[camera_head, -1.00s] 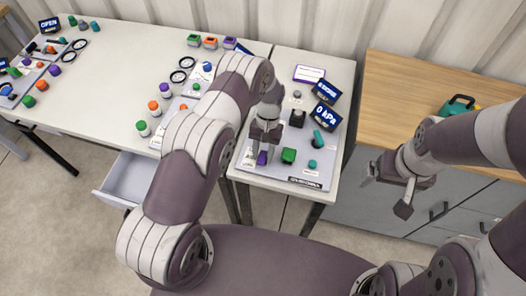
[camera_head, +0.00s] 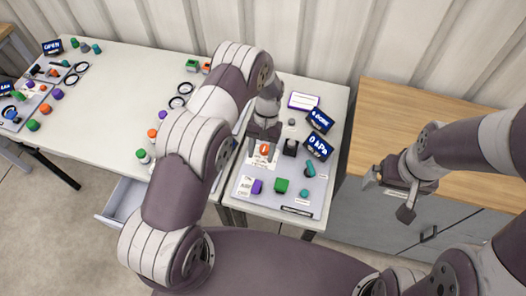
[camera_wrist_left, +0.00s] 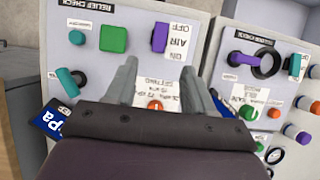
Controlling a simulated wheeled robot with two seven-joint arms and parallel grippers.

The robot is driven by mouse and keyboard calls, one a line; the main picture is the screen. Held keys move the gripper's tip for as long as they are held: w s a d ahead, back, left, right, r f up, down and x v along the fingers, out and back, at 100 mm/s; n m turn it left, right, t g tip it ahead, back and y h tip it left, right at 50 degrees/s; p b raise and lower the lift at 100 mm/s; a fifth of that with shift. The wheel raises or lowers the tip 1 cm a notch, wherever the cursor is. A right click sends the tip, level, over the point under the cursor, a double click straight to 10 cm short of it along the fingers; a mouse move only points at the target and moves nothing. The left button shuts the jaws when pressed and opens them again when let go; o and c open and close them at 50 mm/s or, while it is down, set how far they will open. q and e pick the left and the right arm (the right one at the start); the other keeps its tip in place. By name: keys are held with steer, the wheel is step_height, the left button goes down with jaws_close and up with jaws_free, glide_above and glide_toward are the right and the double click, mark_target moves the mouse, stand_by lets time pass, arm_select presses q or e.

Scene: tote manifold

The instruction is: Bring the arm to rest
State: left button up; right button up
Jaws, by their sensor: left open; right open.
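My left gripper (camera_head: 262,150) is open and empty above the grey panel board (camera_head: 290,197) on the small table. Its fingers stand over the area around an orange knob (camera_head: 264,149). In the left wrist view the open left gripper (camera_wrist_left: 157,75) shows both fingers apart, with the orange knob (camera_wrist_left: 155,105) between and beyond them. A purple switch (camera_head: 257,187), a green block (camera_head: 281,185) and a teal knob (camera_head: 304,193) sit in front of it, apart from the fingers. My right gripper (camera_head: 388,196) is open and empty in front of the wooden counter.
A display reading 0 kPa (camera_head: 318,146) and a second display (camera_head: 320,120) stand at the board's right side. A long white table (camera_head: 115,100) with several knobs and rings extends left, with an open drawer (camera_head: 122,203) below. The wooden counter (camera_head: 385,115) is mostly clear.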

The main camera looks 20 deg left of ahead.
arm_select(q)
steer(key=shift+s+r, duration=0.1)
steer(key=shift+s, duration=0.05)
stand_by(0.3)
steer(key=s+a+r+t+b, duration=0.2)
steer(key=s+r+t+b, duration=0.1)
steer(key=s+r, duration=0.4)
steer(key=s+a+r+t+b, duration=0.2)
steer(key=s+r+t+b, duration=0.1)
steer(key=s+r+b, duration=0.2)
steer(key=shift+s+a+r+b, duration=0.35)
steer(key=shift+s+a+r, duration=0.05)
steer(key=shift+s+r, duration=0.6)
steer(key=shift+s, duration=0.2)
